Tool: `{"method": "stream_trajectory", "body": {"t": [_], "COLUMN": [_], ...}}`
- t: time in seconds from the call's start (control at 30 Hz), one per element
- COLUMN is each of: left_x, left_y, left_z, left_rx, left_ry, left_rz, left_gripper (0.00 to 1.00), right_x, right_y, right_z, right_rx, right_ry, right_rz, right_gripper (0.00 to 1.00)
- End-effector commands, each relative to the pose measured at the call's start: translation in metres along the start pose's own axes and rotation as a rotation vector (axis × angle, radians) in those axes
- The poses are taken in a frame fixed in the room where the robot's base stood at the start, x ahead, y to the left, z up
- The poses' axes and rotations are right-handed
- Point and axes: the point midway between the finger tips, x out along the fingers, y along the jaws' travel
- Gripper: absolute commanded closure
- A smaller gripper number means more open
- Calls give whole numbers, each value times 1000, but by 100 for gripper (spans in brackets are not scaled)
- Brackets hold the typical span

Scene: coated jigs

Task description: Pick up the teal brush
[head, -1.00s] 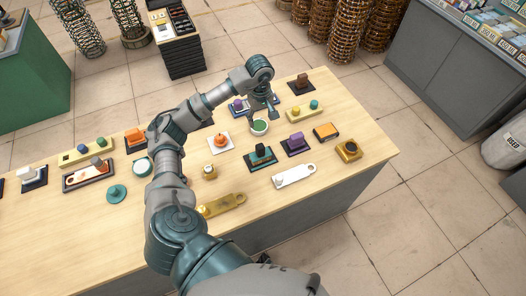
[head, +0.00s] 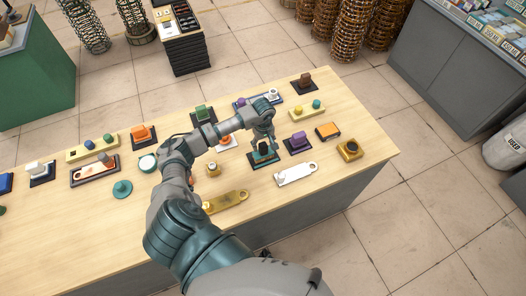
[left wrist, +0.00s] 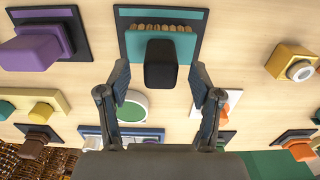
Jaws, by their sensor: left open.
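The teal brush (head: 268,161) lies on a dark base on the wooden table, partly hidden by my left gripper in the head view. In the left wrist view the teal brush (left wrist: 187,47) shows a row of brown bristles and a black block standing up from its middle. My left gripper (left wrist: 160,82) is open, with its two fingers spread to either side of the near end of the black block. Nothing is held. In the head view the left gripper (head: 263,142) is over the brush. My right gripper is not in view.
A purple block on a dark base (head: 298,141) stands close on the right. A white plate with a hole (head: 295,174) lies in front. A white-rimmed green round piece (left wrist: 132,107) is beyond the fingers. Several other jigs fill the table (head: 335,105).

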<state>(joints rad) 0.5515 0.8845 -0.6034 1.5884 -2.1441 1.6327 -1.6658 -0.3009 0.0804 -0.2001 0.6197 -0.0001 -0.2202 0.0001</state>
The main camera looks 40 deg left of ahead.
Motion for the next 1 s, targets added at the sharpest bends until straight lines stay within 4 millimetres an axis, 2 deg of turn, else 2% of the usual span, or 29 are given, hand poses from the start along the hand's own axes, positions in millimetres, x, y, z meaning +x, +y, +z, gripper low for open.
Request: {"method": "stream_trajectory", "body": {"t": [0.1,0.3,0.33,0.5,0.6,1.0], "left_x": [9,11,11,11,11,8], "left_y": [0,-1,-1,-1,0,0], "left_z": [0,-1,-1,-1,-1,-1], "left_rx": [0,0,0,0,0,0], "left_ry": [-1,0,0,0,0,0], "left_rz": [-1,0,0,0,0,1], "left_gripper": [35,35,38,80,100,100], "right_x": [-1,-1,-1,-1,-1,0], "right_y": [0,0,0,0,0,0], "right_z": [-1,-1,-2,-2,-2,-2], "right_rx": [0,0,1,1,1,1], "right_ry": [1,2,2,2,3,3], "right_rz": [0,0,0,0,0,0], "right_gripper": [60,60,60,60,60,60]}}
